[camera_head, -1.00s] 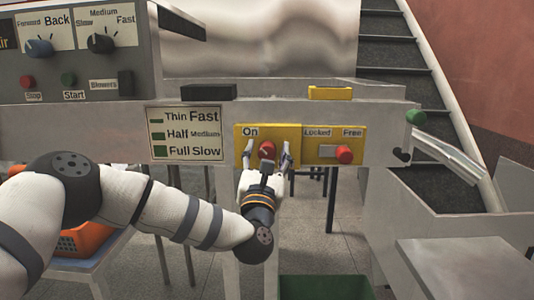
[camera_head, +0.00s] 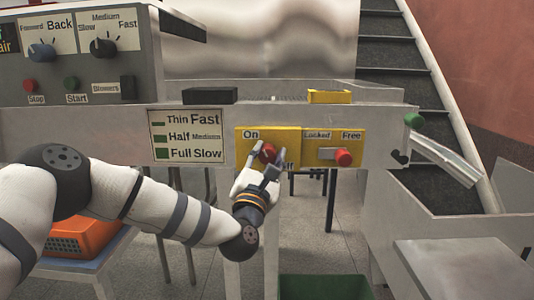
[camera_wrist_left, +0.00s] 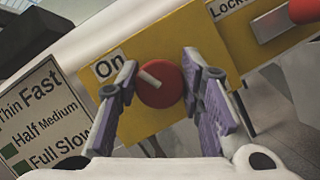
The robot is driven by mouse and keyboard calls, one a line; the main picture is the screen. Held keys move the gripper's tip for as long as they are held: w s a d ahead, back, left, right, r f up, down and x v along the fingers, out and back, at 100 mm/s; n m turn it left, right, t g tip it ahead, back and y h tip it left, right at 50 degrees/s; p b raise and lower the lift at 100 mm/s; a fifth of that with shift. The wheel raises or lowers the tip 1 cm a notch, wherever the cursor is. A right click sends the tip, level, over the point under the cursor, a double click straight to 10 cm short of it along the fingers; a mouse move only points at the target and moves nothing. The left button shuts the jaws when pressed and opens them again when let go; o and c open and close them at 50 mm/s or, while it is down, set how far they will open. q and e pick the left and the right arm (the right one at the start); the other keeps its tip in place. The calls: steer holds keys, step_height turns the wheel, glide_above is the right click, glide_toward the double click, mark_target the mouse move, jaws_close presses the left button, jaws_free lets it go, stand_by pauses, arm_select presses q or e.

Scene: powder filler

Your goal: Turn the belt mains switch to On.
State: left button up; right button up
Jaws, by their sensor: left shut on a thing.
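The belt mains switch is a round red knob (camera_head: 268,152) on a yellow panel (camera_head: 315,133) on the machine's front. An "On" label is at its upper left; a partly hidden label ending in "ff" is at its lower right. My left gripper (camera_head: 267,158) is shut on the knob, one finger on each side, with the hand tilted. In the left wrist view the red knob (camera_wrist_left: 158,90) sits between the purple-padded fingers. Its pale pointer mark points up-left toward the On label (camera_wrist_left: 109,66). My right gripper is out of view.
The Locked/Free switch with its red knob (camera_head: 343,158) is close on the right of the panel. A speed sign (camera_head: 187,137) is at the left, and the control box (camera_head: 85,60) stands above. An orange crate (camera_head: 82,240) and a green bin (camera_head: 325,288) are below.

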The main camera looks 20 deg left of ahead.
arm_select(q)
steer(key=m, duration=0.1)
steer(key=m+h+p, duration=0.1)
steer(key=m, duration=0.1)
steer(key=m+h, duration=0.1)
steer(key=m, duration=0.1)
steer(key=shift+r+g, duration=0.3)
steer(key=shift+g, duration=0.1)
steer(key=m+p, duration=0.1)
steer(key=m, duration=0.1)
steer(key=m+g+h+p, duration=0.1)
steer(key=m, duration=0.2)
steer(key=shift+g, duration=0.3)
steer(key=m+g+p, duration=0.1)
steer(key=m, duration=0.3)
steer(key=shift+p, duration=0.35)
steer(key=shift+f+m+g+p, duration=0.3)
steer(key=shift+m+g, duration=0.3)
steer(key=shift+m, duration=0.3)
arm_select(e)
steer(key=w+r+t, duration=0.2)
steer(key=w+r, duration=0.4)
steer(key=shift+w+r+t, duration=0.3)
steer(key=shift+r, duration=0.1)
arm_select(q)
steer(key=o, duration=1.1)
steer(key=shift+o, duration=0.2)
